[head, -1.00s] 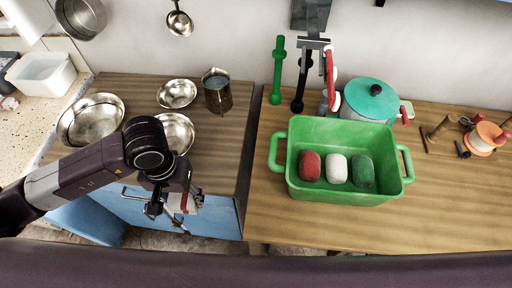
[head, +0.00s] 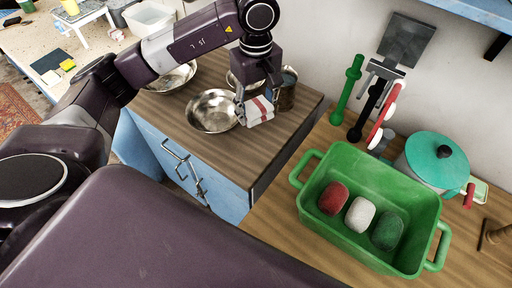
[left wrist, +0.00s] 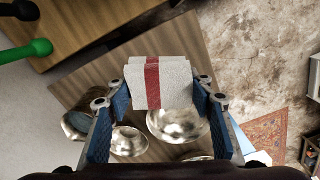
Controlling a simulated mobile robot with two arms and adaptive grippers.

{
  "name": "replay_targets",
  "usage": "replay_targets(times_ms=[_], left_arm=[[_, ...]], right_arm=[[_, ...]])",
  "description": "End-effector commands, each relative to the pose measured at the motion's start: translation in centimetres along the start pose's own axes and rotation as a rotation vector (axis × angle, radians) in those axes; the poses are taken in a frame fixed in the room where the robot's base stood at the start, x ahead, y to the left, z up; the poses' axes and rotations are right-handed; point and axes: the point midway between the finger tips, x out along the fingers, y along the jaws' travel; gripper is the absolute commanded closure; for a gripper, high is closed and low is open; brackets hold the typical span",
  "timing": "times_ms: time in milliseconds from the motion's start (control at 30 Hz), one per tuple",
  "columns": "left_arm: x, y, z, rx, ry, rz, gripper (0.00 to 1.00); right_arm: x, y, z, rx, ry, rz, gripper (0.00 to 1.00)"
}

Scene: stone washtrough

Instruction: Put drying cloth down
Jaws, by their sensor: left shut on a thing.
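The drying cloth (head: 259,111) is a folded white cloth with a red stripe. My left gripper (head: 254,100) is shut on it and holds it over the wooden top of the blue cabinet, beside the metal bowls and the metal jug. In the left wrist view the cloth (left wrist: 158,82) sits between the two blue-padded fingers (left wrist: 160,108). Whether the cloth touches the wooden top (head: 226,148) cannot be told. My right gripper is not in view.
Steel bowls (head: 211,111) and a metal jug (head: 288,90) stand close around the cloth. A green tub (head: 322,228) with red, white and green lumps stands on the right counter, near a teal-lidded pot (head: 437,158). The cabinet top's front part is clear.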

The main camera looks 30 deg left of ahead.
Motion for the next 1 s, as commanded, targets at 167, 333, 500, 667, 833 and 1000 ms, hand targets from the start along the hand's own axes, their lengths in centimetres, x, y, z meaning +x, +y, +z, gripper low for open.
replay_targets(times_ms=[167, 333, 500, 667, 833, 1000], left_arm=[[4.8, -0.2, 0.1, 0.000, -0.005, -0.008, 0.71], [9.2, -0.1, 0.2, 0.003, -0.004, -0.004, 0.71], [11.9, 0.0, 0.1, 0.003, -0.002, -0.001, 0.71], [12.9, 0.0, 0.1, 0.003, -0.001, 0.000, 0.71], [15.2, -0.1, 0.1, 0.003, -0.003, -0.004, 0.71], [16.8, 0.0, 0.1, 0.004, -0.001, 0.001, 0.71]], right_arm=[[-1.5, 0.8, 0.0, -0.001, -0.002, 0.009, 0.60], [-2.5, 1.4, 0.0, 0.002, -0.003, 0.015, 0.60], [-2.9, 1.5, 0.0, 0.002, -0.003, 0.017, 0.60], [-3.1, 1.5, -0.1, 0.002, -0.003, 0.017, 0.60], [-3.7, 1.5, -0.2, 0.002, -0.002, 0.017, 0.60], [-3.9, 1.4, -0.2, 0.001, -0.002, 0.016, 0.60]])
